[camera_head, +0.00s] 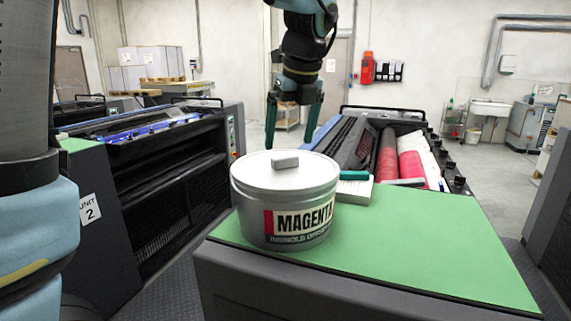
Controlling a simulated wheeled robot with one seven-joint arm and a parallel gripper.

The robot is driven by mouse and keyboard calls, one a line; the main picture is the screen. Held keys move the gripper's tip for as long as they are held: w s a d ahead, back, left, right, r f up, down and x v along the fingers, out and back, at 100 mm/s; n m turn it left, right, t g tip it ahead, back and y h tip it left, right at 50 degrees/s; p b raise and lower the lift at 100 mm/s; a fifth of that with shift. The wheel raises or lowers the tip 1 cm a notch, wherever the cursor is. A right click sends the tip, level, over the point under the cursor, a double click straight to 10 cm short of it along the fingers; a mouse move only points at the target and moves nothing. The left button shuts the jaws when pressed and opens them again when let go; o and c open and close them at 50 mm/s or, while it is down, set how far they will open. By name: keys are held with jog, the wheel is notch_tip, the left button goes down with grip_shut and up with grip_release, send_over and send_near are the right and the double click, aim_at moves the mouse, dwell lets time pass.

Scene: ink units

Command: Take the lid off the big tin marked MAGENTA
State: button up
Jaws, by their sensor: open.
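The big tin marked MAGENTA (252,214) stands upright on a green mat (420,243) on top of a grey unit. Its pale grey lid (253,172) sits on it, with a small block-shaped knob (285,160) on top. My gripper (293,136) hangs above the tin, pointing down. Its two dark teal fingers are apart with nothing between them. The fingertips are above or behind the knob in the picture; how far behind I cannot tell.
A white block or pad with a teal item (354,175) lies right behind the tin. Beyond it is an open ink unit with red rollers (388,152). Another unit labelled UNIT 2 (90,211) stands at the left. The mat is bare to the right of the tin.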

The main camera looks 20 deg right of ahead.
aim_at(285, 157)
jog(key=shift+a+p+x, duration=0.2)
jog(key=shift+p+x, duration=0.45)
jog(key=shift+x, duration=1.55)
jog(key=shift+s, duration=0.1)
jog(key=c, duration=1.3)
jog(key=shift+c, duration=0.2)
jog(key=shift+r, duration=0.1)
